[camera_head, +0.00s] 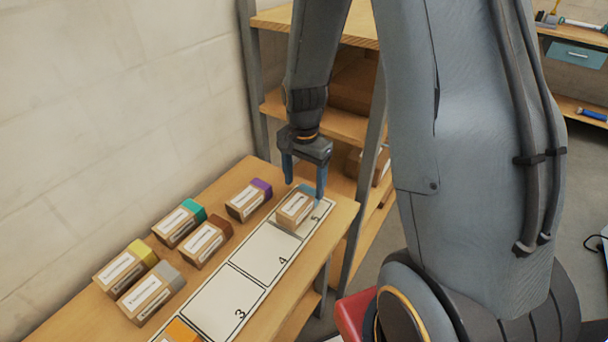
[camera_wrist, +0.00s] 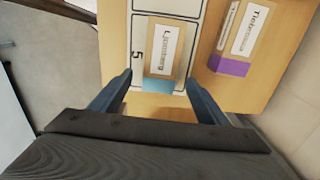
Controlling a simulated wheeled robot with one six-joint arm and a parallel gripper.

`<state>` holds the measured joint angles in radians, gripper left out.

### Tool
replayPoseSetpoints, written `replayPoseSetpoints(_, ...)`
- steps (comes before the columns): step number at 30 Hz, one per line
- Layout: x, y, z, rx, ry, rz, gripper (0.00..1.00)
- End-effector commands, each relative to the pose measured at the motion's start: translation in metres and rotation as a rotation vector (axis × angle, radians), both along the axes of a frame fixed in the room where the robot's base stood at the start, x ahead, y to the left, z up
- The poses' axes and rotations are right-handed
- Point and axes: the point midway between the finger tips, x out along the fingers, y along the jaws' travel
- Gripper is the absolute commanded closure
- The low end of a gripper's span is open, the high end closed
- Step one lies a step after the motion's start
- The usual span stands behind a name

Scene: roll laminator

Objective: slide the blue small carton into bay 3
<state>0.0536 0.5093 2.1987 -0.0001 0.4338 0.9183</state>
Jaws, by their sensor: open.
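The blue small carton (camera_head: 294,209), brown with a white label and a blue end, lies in bay 5 at the far end of the white bay strip. It also shows in the wrist view (camera_wrist: 162,62), blue end towards me. My gripper (camera_head: 304,190) is open and points down at the blue end. In the wrist view its fingertips (camera_wrist: 160,78) stand either side of that end, apart from the carton as far as I can see. Bay 3 (camera_head: 225,303), marked "3", is empty.
Bay 4 (camera_head: 265,253), between bay 5 and bay 3, is empty. An orange-ended carton (camera_head: 180,332) lies past bay 3 at the picture's bottom edge. Several cartons, including a purple-ended one (camera_head: 248,200), stand left of the strip. A wooden shelf rack (camera_head: 340,122) stands behind the table.

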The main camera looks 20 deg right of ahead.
Motion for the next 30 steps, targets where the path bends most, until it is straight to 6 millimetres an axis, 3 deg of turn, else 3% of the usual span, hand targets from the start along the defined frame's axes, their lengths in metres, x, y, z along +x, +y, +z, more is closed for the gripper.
replayPoseSetpoints(6,-0.002,0.000,-0.030,0.000,0.004,0.002,0.31)
replayPoseSetpoints(12,-0.001,0.000,-0.047,0.000,0.001,0.003,0.31)
replayPoseSetpoints(25,0.000,0.000,-0.054,0.000,0.000,0.003,0.31)
replayPoseSetpoints(30,0.000,0.000,-0.054,0.000,0.000,0.003,0.60)
